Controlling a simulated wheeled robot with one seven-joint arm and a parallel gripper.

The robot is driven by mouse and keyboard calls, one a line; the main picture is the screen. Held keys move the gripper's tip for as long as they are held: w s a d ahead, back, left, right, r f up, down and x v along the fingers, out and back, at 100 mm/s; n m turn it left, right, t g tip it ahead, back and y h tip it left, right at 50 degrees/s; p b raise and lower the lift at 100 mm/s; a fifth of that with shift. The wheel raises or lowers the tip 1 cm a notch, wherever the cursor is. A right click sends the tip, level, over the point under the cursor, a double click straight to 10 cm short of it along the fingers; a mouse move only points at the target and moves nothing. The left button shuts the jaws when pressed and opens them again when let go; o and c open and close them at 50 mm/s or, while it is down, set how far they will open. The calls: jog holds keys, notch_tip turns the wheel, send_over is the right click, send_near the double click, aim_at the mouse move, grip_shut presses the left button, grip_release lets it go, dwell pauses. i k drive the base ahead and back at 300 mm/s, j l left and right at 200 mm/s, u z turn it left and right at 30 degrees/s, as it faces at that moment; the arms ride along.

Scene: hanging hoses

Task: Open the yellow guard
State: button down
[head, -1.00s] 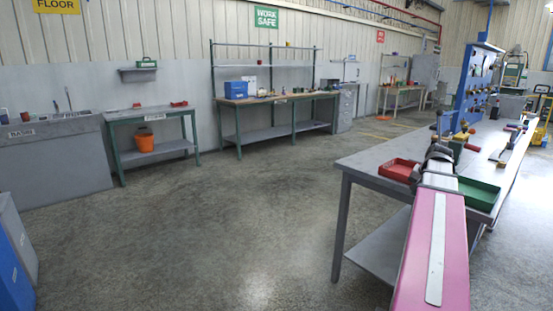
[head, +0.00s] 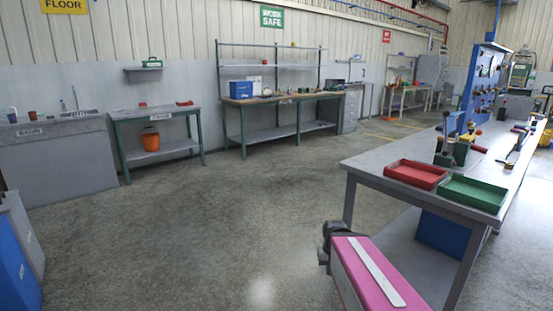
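I cannot make out a yellow guard for certain. A small device (head: 455,150) with a dark red-tipped lever stands on the grey bench at right, behind the trays; small yellow bits show near it, too small to tell what they are. My pink arm link (head: 372,278) rises from the bottom edge, right of centre, and ends in a dark joint left of the bench's front leg. No gripper fingers show, so I cannot see whether my gripper is open or shut.
The grey bench (head: 385,160) carries a red tray (head: 416,174) and a green tray (head: 472,193) at its near end. A blue tool panel (head: 484,85) stands farther along it. Open concrete floor (head: 220,220) lies left. A blue box (head: 443,233) sits under the bench.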

aim_at(468, 137)
jog(key=z, duration=1.35)
